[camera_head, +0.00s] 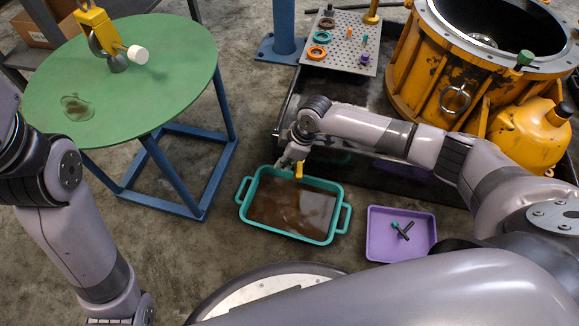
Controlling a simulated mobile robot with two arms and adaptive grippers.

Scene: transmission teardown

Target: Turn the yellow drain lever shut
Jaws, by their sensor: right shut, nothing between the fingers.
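The yellow drain lever (299,170) shows as a small upright yellow piece over the far edge of a teal tray (341,222). The tray holds brown fluid. My right gripper (282,163) is shut and empty, just left of the lever. I cannot tell whether it touches the lever. The valve body behind the lever is hidden by my right wrist, so the lever's exact angle is unclear. My left arm comes down the left side, and its gripper does not show.
A yellow transmission housing (425,75) stands at the back right. A purple tray (376,247) with small parts lies right of the teal tray. A round green table (170,90) bears a yellow hook piece (98,27). A perforated plate (338,22) holds small rings.

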